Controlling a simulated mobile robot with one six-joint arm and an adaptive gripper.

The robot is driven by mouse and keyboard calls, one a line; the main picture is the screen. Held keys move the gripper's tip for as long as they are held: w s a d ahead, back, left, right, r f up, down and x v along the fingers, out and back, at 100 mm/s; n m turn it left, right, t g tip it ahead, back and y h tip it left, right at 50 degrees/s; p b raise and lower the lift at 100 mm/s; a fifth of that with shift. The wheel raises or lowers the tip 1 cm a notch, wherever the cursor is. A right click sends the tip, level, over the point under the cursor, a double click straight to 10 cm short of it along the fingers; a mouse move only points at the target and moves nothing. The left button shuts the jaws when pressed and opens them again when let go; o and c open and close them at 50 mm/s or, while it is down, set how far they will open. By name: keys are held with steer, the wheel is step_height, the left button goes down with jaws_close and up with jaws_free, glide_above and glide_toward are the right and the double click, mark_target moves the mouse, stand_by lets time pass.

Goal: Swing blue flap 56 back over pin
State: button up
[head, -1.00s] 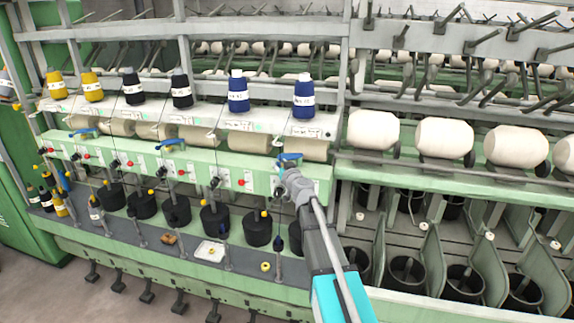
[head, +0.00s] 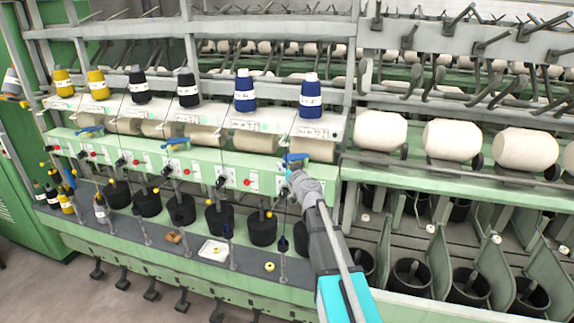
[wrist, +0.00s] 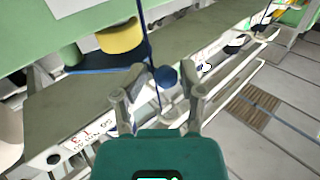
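Several blue flaps sit along the light-green rail. The rightmost blue flap (head: 295,158) is right above the tip of my gripper (head: 293,172); no number 56 is readable on it, nor is a pin clear. In the wrist view my gripper (wrist: 163,78) has its two fingers apart. A round dark-blue end (wrist: 166,76) with a thin blue rod shows between the fingertips; I cannot tell whether they touch it. A blue bar (wrist: 98,70) lies left of it, below a yellowish roller (wrist: 120,37). Other blue flaps are at the middle (head: 176,143) and left (head: 89,131).
Blue spools (head: 311,97) stand on the shelf above the rail. A white tray (head: 213,250) and a yellow ring (head: 269,267) lie on the lower ledge. White rollers (head: 380,131) line the frame at right.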

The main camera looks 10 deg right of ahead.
steer(key=s+d, duration=0.2)
steer(key=s, duration=0.8)
steer(key=shift+s, duration=0.3)
steer(key=s+a+f+n+g+y+b, duration=0.2)
steer(key=s+a+f+g, duration=0.2)
steer(key=a+f, duration=0.25)
steer(key=s+a+f+n+g+y+b, duration=0.2)
steer(key=s+a+f+g+b, duration=0.1)
steer(key=s+a+f+g, duration=0.4)
steer(key=s+d+f+m+g+h+b, duration=0.2)
steer(key=s+f+g+h, duration=0.1)
steer(key=s+f, duration=0.3)
steer(key=s+d+f+m+g+h+b, duration=0.1)
steer(key=s+d+f+m+g+h, duration=0.1)
steer(key=s+f, duration=0.5)
steer(key=shift+s+d+f+m+g+h+b, duration=0.15)
steer(key=shift+d+f+m+g+h+b, duration=0.25)
steer(key=shift+d+g+h, duration=0.45)
steer(key=shift+a, duration=0.1)
